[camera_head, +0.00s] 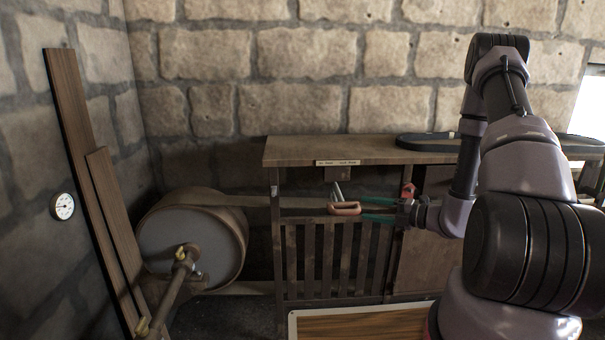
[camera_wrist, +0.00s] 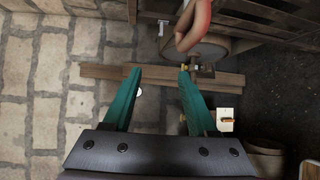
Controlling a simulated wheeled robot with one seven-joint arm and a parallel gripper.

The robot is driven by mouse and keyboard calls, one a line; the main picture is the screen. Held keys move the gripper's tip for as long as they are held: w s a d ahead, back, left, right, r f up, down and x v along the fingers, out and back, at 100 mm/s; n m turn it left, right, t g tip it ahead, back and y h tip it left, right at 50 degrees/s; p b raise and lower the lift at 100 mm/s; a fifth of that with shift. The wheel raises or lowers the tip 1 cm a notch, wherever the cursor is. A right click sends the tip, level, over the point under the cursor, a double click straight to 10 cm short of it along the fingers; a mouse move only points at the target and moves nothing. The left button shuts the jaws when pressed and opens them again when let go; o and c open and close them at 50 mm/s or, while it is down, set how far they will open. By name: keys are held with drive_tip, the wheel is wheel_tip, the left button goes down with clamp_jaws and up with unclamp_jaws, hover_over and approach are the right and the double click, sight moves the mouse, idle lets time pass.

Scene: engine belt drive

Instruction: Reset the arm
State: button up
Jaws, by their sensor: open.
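My gripper (camera_head: 364,209) is in front of the wooden bench, with its two teal fingers pointing left. In the wrist view my gripper (camera_wrist: 160,74) is open, with nothing between the fingers. A copper-red loop handle (camera_head: 345,209) on a grey metal rod (camera_head: 337,191) hangs under the bench top, just left of the fingertips. In the wrist view the loop handle (camera_wrist: 192,30) shows at the top, ahead of the right fingertip. The fingers are not closed around it; whether they touch it I cannot tell.
A wooden bench (camera_head: 300,150) with a slatted front stands against the stone wall. A large drum wheel (camera_head: 190,245) with a belt and shaft is at left, near leaning planks (camera_head: 82,165) and a round gauge (camera_head: 62,206). A framed wooden panel (camera_head: 360,325) lies at the front.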

drive_tip(key=s+a+r+n+g+h, duration=0.1)
drive_tip(key=s+a+r+n+g, duration=0.4)
drive_tip(key=r+n, duration=0.55)
drive_tip(key=s+a+r+n+g+h, duration=0.15)
drive_tip(key=s+r+n+g, duration=0.35)
drive_tip(key=r+n, duration=0.5)
drive_tip(key=s+d+r+n+t+h, duration=0.3)
drive_tip(key=s+r+n, duration=0.3)
drive_tip(key=n, duration=0.3)
drive_tip(key=s+d+r+n+t+h, duration=0.3)
drive_tip(key=s+r+n+t+h, duration=0.1)
drive_tip(key=n, duration=0.5)
wheel_tip(320, 180, up, 4)
drive_tip(key=shift+s+d+f+t+h, duration=0.1)
drive_tip(key=shift+s+d+t+h, duration=0.2)
drive_tip(key=shift+s+h, duration=0.6)
